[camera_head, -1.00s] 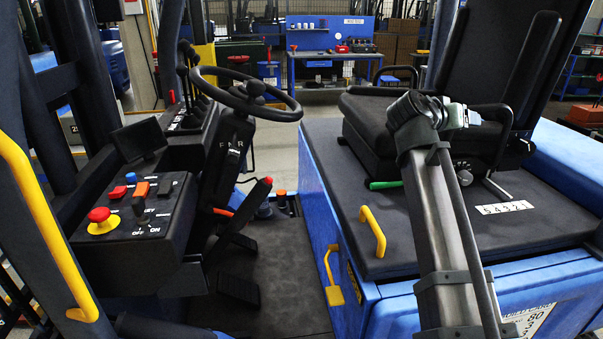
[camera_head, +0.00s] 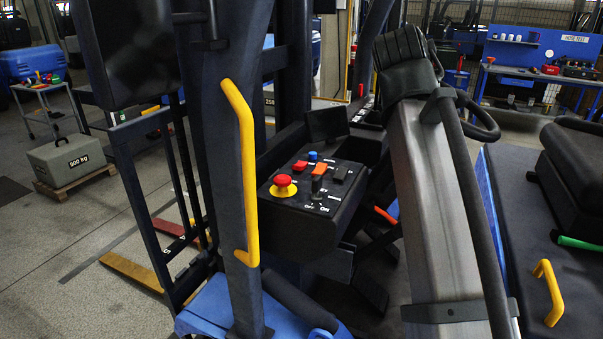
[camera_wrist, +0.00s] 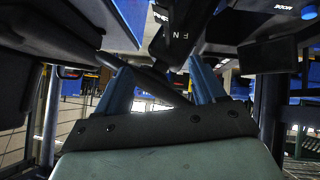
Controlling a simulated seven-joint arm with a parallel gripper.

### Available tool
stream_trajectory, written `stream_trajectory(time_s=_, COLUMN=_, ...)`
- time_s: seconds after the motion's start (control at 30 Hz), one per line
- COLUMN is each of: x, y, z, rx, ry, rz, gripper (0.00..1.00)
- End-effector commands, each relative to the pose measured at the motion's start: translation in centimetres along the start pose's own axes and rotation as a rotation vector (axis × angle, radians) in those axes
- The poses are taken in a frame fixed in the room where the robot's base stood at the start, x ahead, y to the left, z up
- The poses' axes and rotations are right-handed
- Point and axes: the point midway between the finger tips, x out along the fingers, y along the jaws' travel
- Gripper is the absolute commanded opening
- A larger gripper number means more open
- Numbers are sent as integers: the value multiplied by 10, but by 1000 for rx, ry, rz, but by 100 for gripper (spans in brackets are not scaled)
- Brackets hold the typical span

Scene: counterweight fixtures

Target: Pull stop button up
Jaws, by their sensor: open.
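The stop button (camera_head: 283,182) is a red mushroom knob on a yellow base, at the near left corner of the dark control panel (camera_head: 294,220) in the head view. Nothing touches it. My arm rises at the right of the panel in the head view, and its end is turned away, so the fingers are hidden there. In the wrist view my gripper (camera_wrist: 160,90) shows two bluish fingers spread apart. A dark bar, seemingly part of the steering area, crosses behind or between them; I cannot tell which. The stop button is not clearly visible in the wrist view.
A yellow grab handle (camera_head: 246,170) on a dark post stands just left of the panel. Red, blue and orange switches and a key switch sit near the button. The steering wheel (camera_head: 480,118) is behind my arm. A 500 kg weight (camera_head: 68,160) sits at far left.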

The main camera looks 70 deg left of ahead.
Motion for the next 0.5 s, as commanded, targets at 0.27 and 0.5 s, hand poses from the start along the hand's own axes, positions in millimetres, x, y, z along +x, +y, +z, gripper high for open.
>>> stream_trajectory(time_s=0.27, x=-71, y=-166, z=25, rx=-325, ry=-211, rz=-436, gripper=69)
stream_trajectory(time_s=0.5, x=-106, y=-216, z=44, rx=-474, ry=-284, rz=-611, gripper=69)
